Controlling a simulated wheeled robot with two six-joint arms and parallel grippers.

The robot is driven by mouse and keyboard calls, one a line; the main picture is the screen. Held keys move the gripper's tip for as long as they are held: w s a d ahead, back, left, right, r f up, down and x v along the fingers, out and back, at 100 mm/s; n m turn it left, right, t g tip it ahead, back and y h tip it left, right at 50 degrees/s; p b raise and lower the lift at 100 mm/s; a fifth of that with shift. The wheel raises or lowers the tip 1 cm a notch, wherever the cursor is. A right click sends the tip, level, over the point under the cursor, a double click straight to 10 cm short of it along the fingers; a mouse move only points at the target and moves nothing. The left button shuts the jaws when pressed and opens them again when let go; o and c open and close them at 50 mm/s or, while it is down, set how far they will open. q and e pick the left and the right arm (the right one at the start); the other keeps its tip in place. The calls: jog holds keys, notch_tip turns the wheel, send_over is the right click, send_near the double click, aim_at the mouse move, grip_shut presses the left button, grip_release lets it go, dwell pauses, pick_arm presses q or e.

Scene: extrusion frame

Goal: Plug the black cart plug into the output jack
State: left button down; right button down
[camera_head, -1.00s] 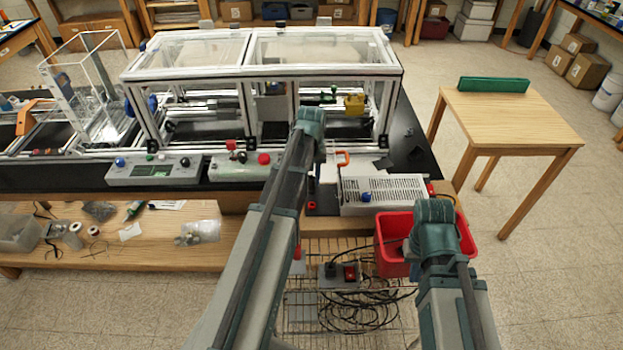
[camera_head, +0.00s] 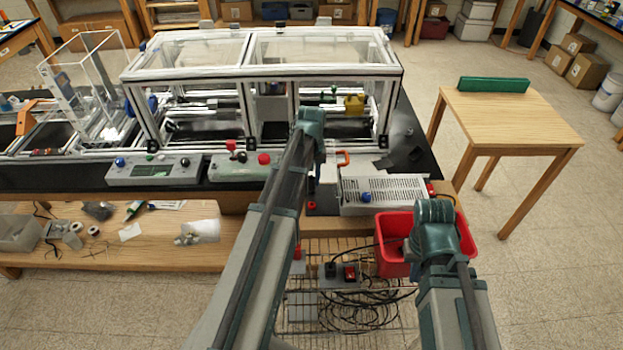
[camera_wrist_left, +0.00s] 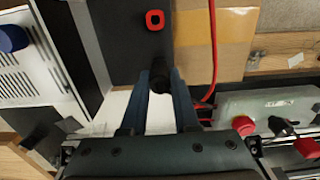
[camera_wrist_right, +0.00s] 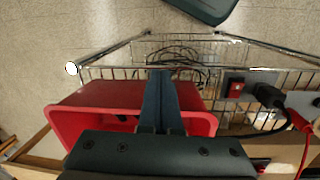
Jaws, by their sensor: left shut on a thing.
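My left gripper (camera_wrist_left: 160,92) points down over the bench front and is shut on a small dark round-ended piece (camera_wrist_left: 160,75), which I cannot identify for certain; my wrist hides it in the head view. A red square socket-like piece (camera_wrist_left: 155,20) lies just beyond, apart from it; it also shows in the head view (camera_head: 311,205). I cannot tell whether it is the output jack. A black plug (camera_wrist_right: 268,95) sits in the grey strip on the wire cart, beside a red switch (camera_wrist_right: 235,86). My right gripper (camera_wrist_right: 161,82) is shut and empty above the red bin.
The red bin (camera_wrist_right: 85,98) stands beside the wire cart (camera_wrist_right: 240,58), which holds coiled black cable. A red cable (camera_wrist_left: 213,60) runs near my left fingers. A white slotted box (camera_head: 385,193) and grey control boxes (camera_head: 153,168) line the bench front. A framed clear enclosure (camera_head: 262,80) stands behind.

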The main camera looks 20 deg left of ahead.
aim_at(311, 179)
pick_arm(q)
jog(key=shift+f+b, duration=0.3)
jog(key=c, duration=0.6)
grip_release()
jog(key=shift+r, duration=0.15)
notch_tip(311, 179, up, 14)
jog(key=p, duration=1.4)
jog(key=shift+f, duration=0.25)
